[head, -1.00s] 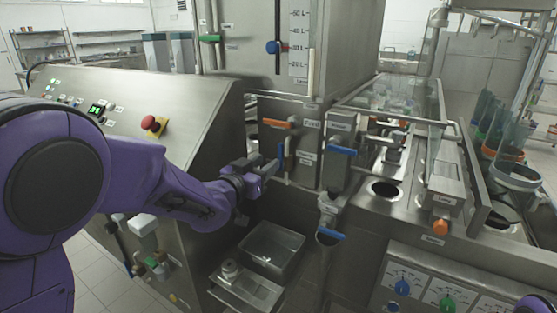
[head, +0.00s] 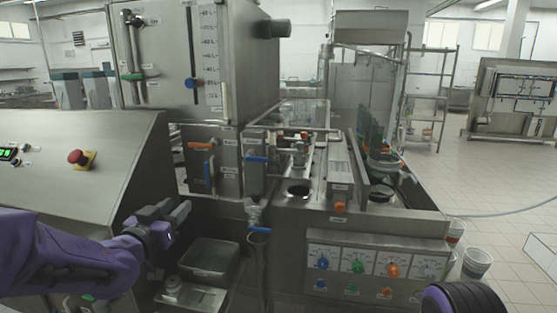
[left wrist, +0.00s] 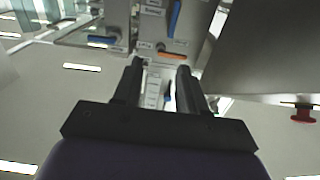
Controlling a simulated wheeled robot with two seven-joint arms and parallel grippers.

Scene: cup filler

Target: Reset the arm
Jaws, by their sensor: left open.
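My left gripper (head: 178,212) is in front of the machine at the lower left of the head view, above the grey bin. It also shows in the left wrist view (left wrist: 158,75), with its two fingers apart and nothing between them. Beyond the fingers in that view are an orange handle (left wrist: 172,55) and a blue handle (left wrist: 174,18) on the steel panel. In the head view the orange handle (head: 202,146) sits at the panel's upper left. A black and purple part of my right arm shows at the lower right edge; its gripper is out of the picture.
A grey bin (head: 207,262) sits low below the panel. A slanted console with a red button (head: 80,158) stands at the left. A knob panel (head: 327,252) is at the front right. Cups (head: 476,263) stand right of it. Open floor (head: 510,185) lies at the right.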

